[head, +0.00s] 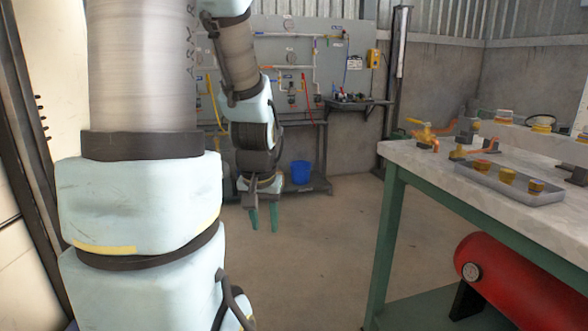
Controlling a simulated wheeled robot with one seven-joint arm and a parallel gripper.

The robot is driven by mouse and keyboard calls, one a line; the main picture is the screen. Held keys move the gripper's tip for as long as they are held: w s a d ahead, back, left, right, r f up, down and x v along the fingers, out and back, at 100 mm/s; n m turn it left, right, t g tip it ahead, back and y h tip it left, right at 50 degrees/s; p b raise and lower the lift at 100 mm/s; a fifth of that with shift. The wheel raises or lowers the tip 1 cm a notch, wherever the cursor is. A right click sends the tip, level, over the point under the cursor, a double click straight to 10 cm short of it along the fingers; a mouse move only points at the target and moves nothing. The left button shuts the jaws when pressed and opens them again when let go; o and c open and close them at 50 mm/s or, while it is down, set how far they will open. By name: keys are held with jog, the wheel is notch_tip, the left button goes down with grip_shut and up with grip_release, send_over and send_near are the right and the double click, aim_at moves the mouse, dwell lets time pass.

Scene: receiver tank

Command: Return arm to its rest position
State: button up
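My arm fills the left of the head view, with pale blue and grey links and dark joints. Its forearm hangs down near the middle of the picture. My gripper (264,219) points down at its end, with two green fingers. The fingers stand apart with a gap between them, and nothing shows in the gap. The gripper is over open floor, left of the workbench and clear of it.
A green-legged workbench (415,155) stands at the right. It bears a grey tray (480,182) with brass fittings, and valves behind. A red tank (520,285) lies underneath. A blue bucket (300,172) stands by the back wall panel (345,75). The middle floor (310,260) is clear.

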jog(key=s+f+n+g, duration=0.1)
jog(key=s+g, duration=0.1)
jog(key=s, duration=0.5)
notch_tip(320, 180, up, 19)
jog(key=p, duration=1.9)
jog(key=shift+w+a+r, duration=0.15)
jog(key=shift+w, duration=0.25)
